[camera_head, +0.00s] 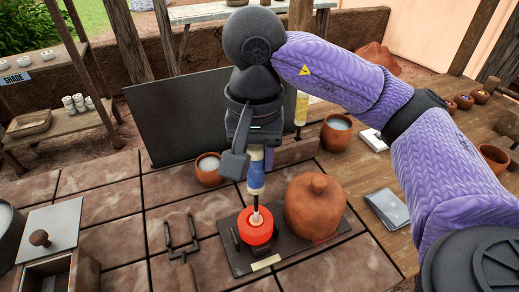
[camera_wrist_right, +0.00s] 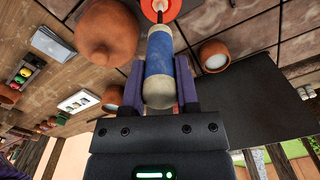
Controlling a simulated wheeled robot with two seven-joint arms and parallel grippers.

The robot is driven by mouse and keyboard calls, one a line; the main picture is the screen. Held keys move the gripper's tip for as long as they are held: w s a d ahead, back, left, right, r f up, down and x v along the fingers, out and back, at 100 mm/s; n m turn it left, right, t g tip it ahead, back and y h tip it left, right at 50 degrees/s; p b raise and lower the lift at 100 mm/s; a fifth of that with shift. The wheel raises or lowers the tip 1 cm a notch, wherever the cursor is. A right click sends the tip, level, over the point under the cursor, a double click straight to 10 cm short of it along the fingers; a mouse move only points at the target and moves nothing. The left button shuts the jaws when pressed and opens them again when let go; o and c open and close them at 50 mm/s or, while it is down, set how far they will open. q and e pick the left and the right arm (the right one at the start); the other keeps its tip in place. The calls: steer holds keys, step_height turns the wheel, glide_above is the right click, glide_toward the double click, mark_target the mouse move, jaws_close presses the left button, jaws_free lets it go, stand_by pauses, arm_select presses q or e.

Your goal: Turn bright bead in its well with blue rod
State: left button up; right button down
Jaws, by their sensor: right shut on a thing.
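My right gripper (camera_head: 254,158) points down and is shut on the blue rod (camera_head: 256,184), a white handle with a blue band. The rod also shows between the fingers in the wrist view (camera_wrist_right: 158,66). Its thin dark shaft runs down to a pale, bright bead (camera_head: 256,218) in the middle of a glowing red well (camera_head: 250,236). The shaft's tip appears to meet the bead, but I cannot tell whether they touch. The red well shows at the top edge of the wrist view (camera_wrist_right: 172,8). My left gripper is not in view.
A terracotta dome (camera_head: 314,202) stands close right of the well on a dark plate (camera_head: 288,256). A yellow-banded rod (camera_head: 301,108) stands behind. A bowl (camera_head: 208,170) of white stuff sits behind left, before a dark panel (camera_head: 180,120). A forked tool (camera_head: 182,238) lies left.

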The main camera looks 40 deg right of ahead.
mark_target(250, 150)
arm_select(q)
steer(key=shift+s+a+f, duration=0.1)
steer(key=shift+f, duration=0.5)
arm_select(e)
steer(key=shift+f, duration=0.6)
steer(key=shift+a+r+p, duration=0.25)
steer(key=shift+r+p, duration=0.4)
steer(key=shift+r, duration=0.1)
steer(key=shift+a+r+p, duration=0.25)
steer(key=shift+r+p, duration=0.4)
steer(key=shift+r, duration=0.1)
steer(key=shift+s+r+p, duration=0.1)
steer(key=shift+r+p, duration=0.45)
steer(key=shift+r, duration=0.1)
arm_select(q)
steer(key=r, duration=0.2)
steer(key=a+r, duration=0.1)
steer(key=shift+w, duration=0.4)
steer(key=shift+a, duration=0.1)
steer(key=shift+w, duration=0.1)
arm_select(e)
steer(key=shift+r, duration=0.1)
